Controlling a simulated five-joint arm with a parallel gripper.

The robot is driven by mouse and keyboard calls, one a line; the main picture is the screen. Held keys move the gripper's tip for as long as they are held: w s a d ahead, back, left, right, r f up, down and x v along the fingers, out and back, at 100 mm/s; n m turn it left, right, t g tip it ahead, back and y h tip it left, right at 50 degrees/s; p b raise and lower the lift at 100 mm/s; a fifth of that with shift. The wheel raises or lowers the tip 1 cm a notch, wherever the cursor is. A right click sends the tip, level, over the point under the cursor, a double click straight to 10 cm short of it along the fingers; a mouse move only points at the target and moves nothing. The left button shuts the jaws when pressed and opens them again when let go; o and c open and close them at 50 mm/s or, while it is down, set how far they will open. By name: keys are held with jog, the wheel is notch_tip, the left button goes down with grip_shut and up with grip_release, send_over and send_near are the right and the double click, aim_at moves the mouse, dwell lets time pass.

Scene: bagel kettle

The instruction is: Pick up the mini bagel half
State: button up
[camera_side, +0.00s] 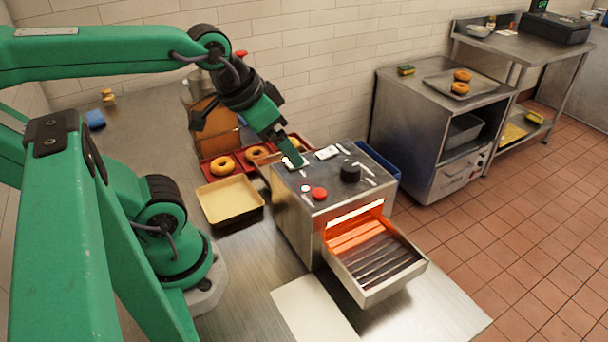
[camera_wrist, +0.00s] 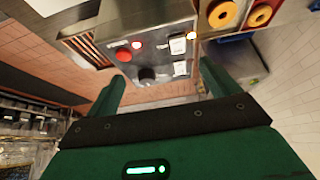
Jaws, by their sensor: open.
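Several round bagel pieces lie in a red tray (camera_side: 208,169) behind the toaster. One bagel piece (camera_side: 222,165) is at the left, another (camera_side: 257,153) is to its right, and a further one is partly hidden behind my gripper. I cannot tell which is the mini half. Two bagel pieces show at the top of the wrist view, one (camera_wrist: 231,13) beside another (camera_wrist: 261,15). My gripper (camera_side: 290,153) is above the back of the toaster's top, right of the bagels. In the wrist view my gripper (camera_wrist: 160,84) has its fingers apart with nothing between them.
A metal toaster (camera_side: 295,224) with knobs has a glowing opening and a slatted chute (camera_side: 375,262) in front. A tan tray (camera_side: 258,208) stands empty left of it. A white sheet (camera_side: 312,309) lies in front.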

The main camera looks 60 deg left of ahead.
notch_tip(320, 180, up, 5)
jog(key=w+a+n+g, duration=0.25)
jog(key=w+a, duration=0.25)
jog(key=a, duration=0.3)
jog(key=w+a+n+g, duration=0.2)
jog(key=w+a+g, duration=0.1)
jog(key=w+a, duration=0.4)
jog(key=f, duration=0.6)
jog(key=s+a+f, duration=0.1)
jog(key=f, duration=1.2)
jog(key=shift+s+a, duration=0.15)
jog(key=shift+s, duration=0.05)
jog(key=shift+f, duration=0.1)
jog(key=shift+s+f, duration=0.1)
jog(key=shift+f, duration=2.45)
